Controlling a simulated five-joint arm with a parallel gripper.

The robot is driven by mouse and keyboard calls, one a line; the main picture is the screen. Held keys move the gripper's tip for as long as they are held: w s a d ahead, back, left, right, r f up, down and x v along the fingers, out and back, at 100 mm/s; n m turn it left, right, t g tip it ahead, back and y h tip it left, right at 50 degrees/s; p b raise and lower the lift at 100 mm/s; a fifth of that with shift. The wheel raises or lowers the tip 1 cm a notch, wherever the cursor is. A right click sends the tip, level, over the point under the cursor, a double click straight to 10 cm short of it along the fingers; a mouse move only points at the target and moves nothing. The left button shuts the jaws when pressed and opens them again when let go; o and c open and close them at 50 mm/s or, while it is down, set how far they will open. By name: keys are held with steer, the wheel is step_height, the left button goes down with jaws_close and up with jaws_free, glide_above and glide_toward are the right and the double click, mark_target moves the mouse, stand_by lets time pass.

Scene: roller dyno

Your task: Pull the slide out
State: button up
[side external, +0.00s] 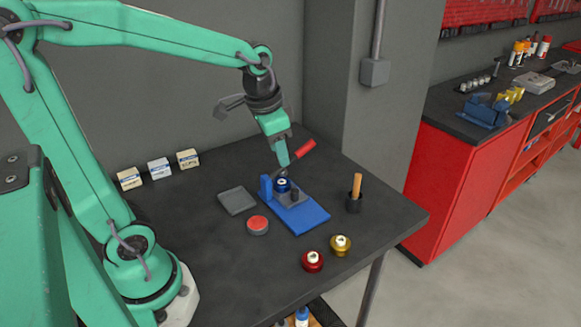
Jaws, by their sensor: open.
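A blue fixture (309,215) stands on the dark table, with an upright blue block at its left end. A dark round part with a blue and white top (283,184) sits beside that block. A small dark block (294,196) sits on the base next to it. I cannot tell which part is the slide. A red handle (305,149) slants up to the right behind the fixture. My gripper (283,163) points down just above the fixture, left of the red handle. It is open, and nothing shows held in it. Its fingers overlap in this view; contact with the handle is unclear.
A grey tray (238,201) and a red-topped round tin (257,225) lie left of the fixture. A dark cup with an orange-handled tool (355,193) stands right. Red (313,261) and gold (340,245) round parts lie in front. Several small boxes (159,168) line the back left.

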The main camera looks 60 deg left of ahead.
mark_target(296, 190)
steer(key=w+a+f+m+g, duration=0.1)
steer(key=w+f, duration=0.2)
steer(key=w+a+f+g, duration=0.1)
steer(key=w+a+f, duration=0.1)
steer(key=f, duration=0.1)
steer(key=w+a+f+m, duration=0.1)
steer(key=w+a+f, duration=0.1)
steer(key=w+f, duration=0.1)
steer(key=shift+w+a+f+m+g, duration=0.15)
steer(key=shift+w+f+m+g, duration=0.2)
steer(key=shift+f, duration=0.25)
steer(key=shift+f, duration=0.1)
steer(key=shift+f, duration=3.8)
jaws_close()
